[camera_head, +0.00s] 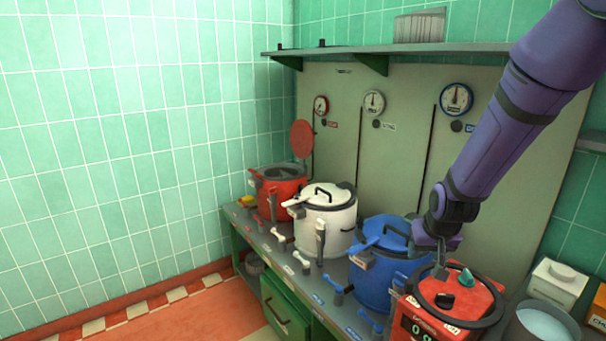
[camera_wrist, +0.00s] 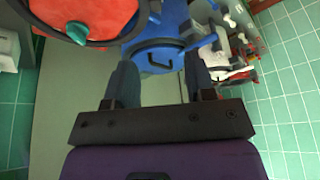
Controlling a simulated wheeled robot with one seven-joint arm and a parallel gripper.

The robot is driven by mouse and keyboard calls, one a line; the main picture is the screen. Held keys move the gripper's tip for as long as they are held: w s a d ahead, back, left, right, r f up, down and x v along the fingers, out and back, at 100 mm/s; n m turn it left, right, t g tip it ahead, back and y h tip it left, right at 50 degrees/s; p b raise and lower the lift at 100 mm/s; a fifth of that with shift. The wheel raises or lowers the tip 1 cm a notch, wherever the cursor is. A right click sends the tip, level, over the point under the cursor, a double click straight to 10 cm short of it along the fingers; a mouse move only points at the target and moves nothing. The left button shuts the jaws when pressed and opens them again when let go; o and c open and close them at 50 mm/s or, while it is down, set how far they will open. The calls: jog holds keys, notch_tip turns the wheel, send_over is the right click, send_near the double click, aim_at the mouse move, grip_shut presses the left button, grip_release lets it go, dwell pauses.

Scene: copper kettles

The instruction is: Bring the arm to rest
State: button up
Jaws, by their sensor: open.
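My purple arm (camera_head: 490,140) reaches down from the upper right in the head view. My gripper (camera_head: 438,252) hangs at its end, beside the blue kettle and above the back of the red scale. In the wrist view my gripper (camera_wrist: 160,66) has its two dark fingers spread apart, with nothing held between them. The blue kettle (camera_head: 380,281) has its lid on; its lid also shows beyond the fingers in the wrist view (camera_wrist: 152,62). Whether a finger touches anything cannot be told.
A red scale (camera_head: 418,322) with a dark round rim and teal piece stands at front right. A white kettle (camera_head: 325,222) and a red kettle with raised lid (camera_head: 280,196) stand left. A shelf (camera_head: 400,48) runs above. Open floor (camera_head: 200,315) lies left.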

jog(key=s+f+v, duration=0.1)
jog(key=s+v, duration=0.1)
jog(key=v, duration=0.7)
jog(key=s+f+v, duration=0.1)
jog(key=s+v, duration=0.1)
jog(key=v, duration=0.8)
jog(key=s+r, duration=0.3)
jog(key=s, duration=0.4)
jog(key=s+r+n, duration=0.1)
jog(key=s+r, duration=0.3)
jog(key=s, duration=0.4)
jog(key=shift+s+a+r+t, duration=0.25)
jog(key=shift+s+t, duration=0.05)
jog(key=shift+s, duration=0.05)
